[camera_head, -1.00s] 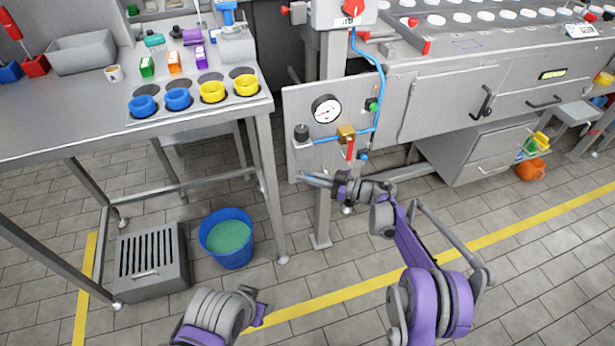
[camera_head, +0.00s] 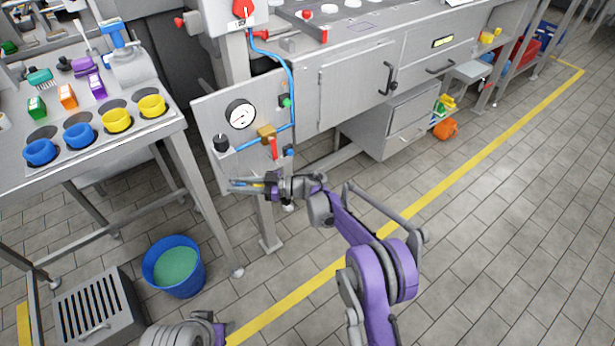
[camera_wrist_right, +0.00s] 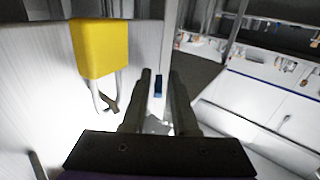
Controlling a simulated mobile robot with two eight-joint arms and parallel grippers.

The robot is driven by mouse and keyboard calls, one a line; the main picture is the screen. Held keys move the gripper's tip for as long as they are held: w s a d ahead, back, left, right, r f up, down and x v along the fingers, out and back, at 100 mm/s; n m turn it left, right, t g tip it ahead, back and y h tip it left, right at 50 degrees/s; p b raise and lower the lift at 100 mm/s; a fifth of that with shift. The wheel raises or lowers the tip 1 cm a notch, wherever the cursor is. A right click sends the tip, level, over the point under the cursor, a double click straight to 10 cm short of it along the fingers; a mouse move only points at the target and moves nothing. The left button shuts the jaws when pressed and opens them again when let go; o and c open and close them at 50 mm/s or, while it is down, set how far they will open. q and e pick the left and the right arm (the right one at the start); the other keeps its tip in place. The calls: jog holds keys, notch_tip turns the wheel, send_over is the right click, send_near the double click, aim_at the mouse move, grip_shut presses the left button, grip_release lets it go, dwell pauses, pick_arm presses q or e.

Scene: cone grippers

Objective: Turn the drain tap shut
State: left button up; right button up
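A grey panel (camera_head: 208,108) carries a brass valve block (camera_head: 266,132) with a red lever (camera_head: 274,149) hanging down and a small blue fitting (camera_head: 289,152) beside it. Which of these is the drain tap I cannot tell. My right gripper (camera_head: 234,186) is in front of the panel's lower edge, below and left of the lever, apart from it. In the right wrist view its two fingers (camera_wrist_right: 162,88) are apart with nothing held; a small blue piece (camera_wrist_right: 158,86) shows beyond the gap.
A gauge (camera_head: 241,115), a black knob (camera_head: 221,143) and a blue pipe (camera_head: 292,80) are on the panel. A support leg (camera_head: 266,220) stands below. A blue bucket (camera_head: 174,266) is on the floor at left. The tiled floor at right is clear. A yellow block (camera_wrist_right: 101,47) shows in the wrist view.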

jog(key=shift+s+a+f+m+t+h, duration=0.1)
jog(key=shift+s+m+t+h, duration=0.1)
jog(key=shift+m+t+h, duration=1.75)
jog(key=shift+s+a+r+m+t+h, duration=0.15)
jog(key=shift+m+t+h, duration=0.55)
jog(key=shift+m+t, duration=1.4)
jog(key=shift+s+a+f+m+t+h, duration=0.15)
jog(key=shift+m+t+h, duration=1.1)
jog(key=shift+t, duration=1.6)
jog(key=p+v, duration=0.1)
jog(key=v, duration=0.9)
jog(key=s+d+r+m+g+h+p, duration=0.1)
jog(key=d+r+h+p, duration=0.3)
jog(key=d+r, duration=0.5)
jog(key=s+d+r+m+h+p, duration=0.3)
jog(key=d+r+p, duration=0.4)
jog(key=d, duration=0.3)
jog(key=shift+s+d+r+m+g+h, duration=0.2)
jog(key=shift+d+r+m+g+h, duration=0.15)
jog(key=shift+r+h, duration=0.5)
